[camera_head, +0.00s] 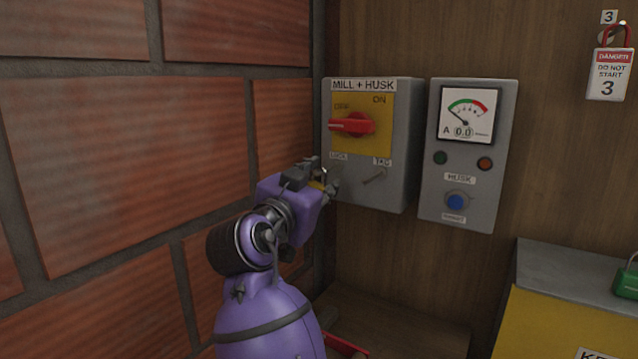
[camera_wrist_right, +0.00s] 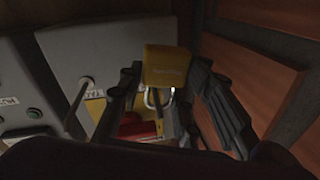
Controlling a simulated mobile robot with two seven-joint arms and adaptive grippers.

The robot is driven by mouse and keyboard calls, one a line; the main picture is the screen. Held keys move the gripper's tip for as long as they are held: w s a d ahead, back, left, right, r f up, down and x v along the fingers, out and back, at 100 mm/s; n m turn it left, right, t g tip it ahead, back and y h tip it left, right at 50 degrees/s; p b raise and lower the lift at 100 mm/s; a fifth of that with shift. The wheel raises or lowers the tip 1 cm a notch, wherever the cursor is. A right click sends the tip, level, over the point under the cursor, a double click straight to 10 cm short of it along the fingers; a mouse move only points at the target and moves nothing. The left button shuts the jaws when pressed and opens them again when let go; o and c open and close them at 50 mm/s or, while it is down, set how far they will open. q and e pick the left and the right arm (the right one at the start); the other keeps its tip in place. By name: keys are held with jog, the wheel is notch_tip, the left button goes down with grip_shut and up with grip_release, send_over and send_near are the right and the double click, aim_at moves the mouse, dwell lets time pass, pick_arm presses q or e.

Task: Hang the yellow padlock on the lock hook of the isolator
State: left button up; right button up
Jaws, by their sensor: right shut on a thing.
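The yellow padlock (camera_wrist_right: 166,66) is between the fingers of my right gripper (camera_wrist_right: 170,88), which is shut on it. In the right wrist view its silver shackle (camera_wrist_right: 151,99) points toward the isolator's face. The isolator (camera_head: 398,120) is a grey box marked MILL + HUSK, with a red handle (camera_head: 352,124) on a yellow plate. The lock hook below the LOCK label is largely hidden by the gripper; whether the shackle touches it I cannot tell.
A tag hook (camera_head: 375,178) sticks out beside the lock position. A grey meter box (camera_head: 467,155) stands right of the isolator. The brick wall (camera_head: 110,170) is close on the left.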

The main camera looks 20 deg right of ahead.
jog(key=o, duration=1.3)
